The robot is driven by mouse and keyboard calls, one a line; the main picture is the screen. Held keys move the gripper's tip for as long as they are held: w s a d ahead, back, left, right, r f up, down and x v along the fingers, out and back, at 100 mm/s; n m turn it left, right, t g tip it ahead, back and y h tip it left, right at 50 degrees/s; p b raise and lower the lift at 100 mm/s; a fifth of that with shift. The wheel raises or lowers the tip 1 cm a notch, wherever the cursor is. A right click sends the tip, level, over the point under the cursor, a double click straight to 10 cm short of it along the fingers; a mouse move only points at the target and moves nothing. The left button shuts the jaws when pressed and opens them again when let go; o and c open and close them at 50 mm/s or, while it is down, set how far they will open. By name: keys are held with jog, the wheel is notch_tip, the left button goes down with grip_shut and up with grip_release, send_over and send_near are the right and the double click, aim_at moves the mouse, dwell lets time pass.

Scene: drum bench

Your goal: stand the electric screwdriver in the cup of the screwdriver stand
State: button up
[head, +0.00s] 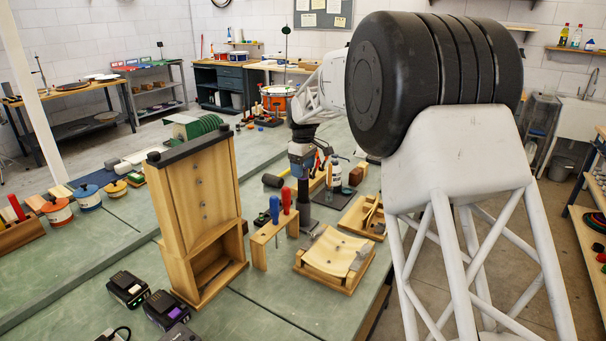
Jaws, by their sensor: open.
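My gripper (302,164) points down over the bench behind the wooden screwdriver rack, its jaws apart. Its jaw tips are small and hard to make out here. A dark upright post (304,190) with a grey foot stands directly below it; it may be the screwdriver stand, but its cup cannot be made out. I cannot pick out the electric screwdriver with certainty; a blue and grey body shows at the gripper, and I cannot tell whether it is part of the gripper or a tool. Whether anything touches the jaws cannot be told.
A wooden rack (260,250) holds red and blue hand screwdrivers in front. A tall wooden box frame (207,205) stands left, with black battery packs (128,289) before it. A curved wooden cradle (335,252) lies right. Bottles and small blocks crowd behind. The green bench (60,305) is clear at front left.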

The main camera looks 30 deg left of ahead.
jog(key=shift+r, duration=2.35)
jog(key=shift+d+r, duration=0.1)
jog(key=shift+d, duration=0.15)
jog(key=s+d+r+m, duration=0.15)
jog(key=d+r, duration=0.25)
jog(key=d, duration=0.7)
jog(key=s+d+r+m, duration=0.1)
jog(key=d+r+m, duration=0.25)
jog(key=d, duration=0.85)
jog(key=s+d+r+m+t, duration=0.15)
jog(key=s+d, duration=0.25)
jog(key=d, duration=0.5)
jog(key=s+d+r+m, duration=0.2)
jog(key=s+d, duration=0.2)
jog(key=d, duration=0.6)
jog(key=s+d+f+m, duration=0.2)
jog(key=s+d+m, duration=0.1)
jog(key=s+d, duration=0.8)
jog(key=s+d+f+m, duration=0.2)
jog(key=s+d+m, duration=0.2)
jog(key=s+d, duration=0.75)
jog(key=s+d+f+m, duration=0.1)
jog(key=s+d+f, duration=0.1)
jog(key=s, duration=0.3)
jog(key=s+d+f+m+t, duration=0.1)
jog(key=s+d+f, duration=0.1)
jog(key=s+f, duration=0.2)
jog(key=shift+s+m, duration=0.35)
jog(key=shift+s, duration=0.65)
